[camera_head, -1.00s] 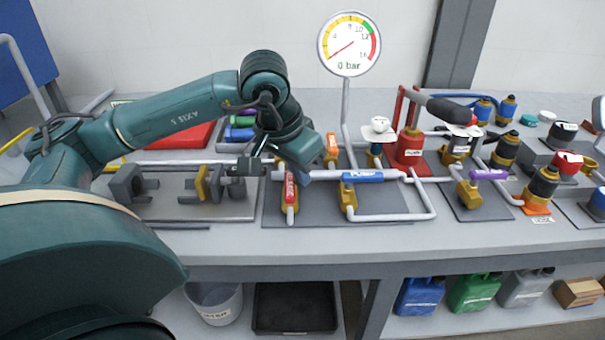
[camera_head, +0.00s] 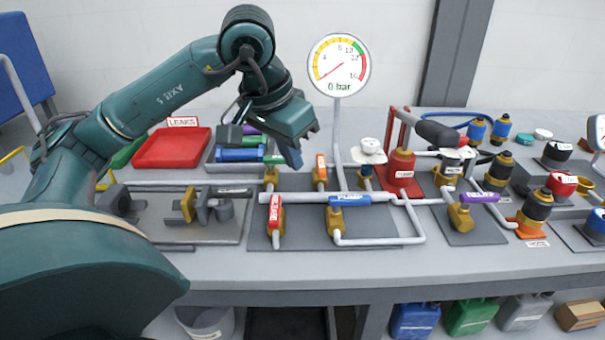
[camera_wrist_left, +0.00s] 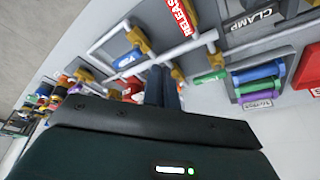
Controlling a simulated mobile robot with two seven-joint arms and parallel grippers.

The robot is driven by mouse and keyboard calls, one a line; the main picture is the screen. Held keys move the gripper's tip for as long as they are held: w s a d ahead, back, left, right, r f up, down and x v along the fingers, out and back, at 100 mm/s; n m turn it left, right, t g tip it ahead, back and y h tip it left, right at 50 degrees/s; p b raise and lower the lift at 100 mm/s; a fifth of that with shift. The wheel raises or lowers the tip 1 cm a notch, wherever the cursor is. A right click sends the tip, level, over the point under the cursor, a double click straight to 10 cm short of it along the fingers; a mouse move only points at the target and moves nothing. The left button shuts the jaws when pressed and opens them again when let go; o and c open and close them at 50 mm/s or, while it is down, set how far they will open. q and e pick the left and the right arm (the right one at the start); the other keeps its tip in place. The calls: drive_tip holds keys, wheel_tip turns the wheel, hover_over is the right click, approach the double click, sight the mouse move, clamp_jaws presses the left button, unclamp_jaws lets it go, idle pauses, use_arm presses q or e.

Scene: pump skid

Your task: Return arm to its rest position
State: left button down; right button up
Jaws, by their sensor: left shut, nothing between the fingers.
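My left arm (camera_head: 150,95) comes in from the left and bends down at its wrist above the back of the bench. My left gripper (camera_head: 292,155) points down, shut and empty, in the air over the pipework. In the left wrist view its dark fingers (camera_wrist_left: 162,88) are together, with the red release handle and blue pump handle beyond them. In the head view the red release handle (camera_head: 276,214) and blue pump handle (camera_head: 350,200) are below and apart from the gripper. My right gripper is in neither view.
A round gauge (camera_head: 339,65) on a thin post stands right of the gripper, its label reading 0 bar. A red leaks tray (camera_head: 172,148) and a tray of coloured cylinders (camera_head: 240,155) lie behind and left. A red hand pump (camera_head: 402,170) and several fittings fill the right.

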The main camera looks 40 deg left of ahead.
use_arm(q)
drive_tip(key=shift+s+a+r, duration=0.2)
drive_tip(key=shift+r, duration=0.45)
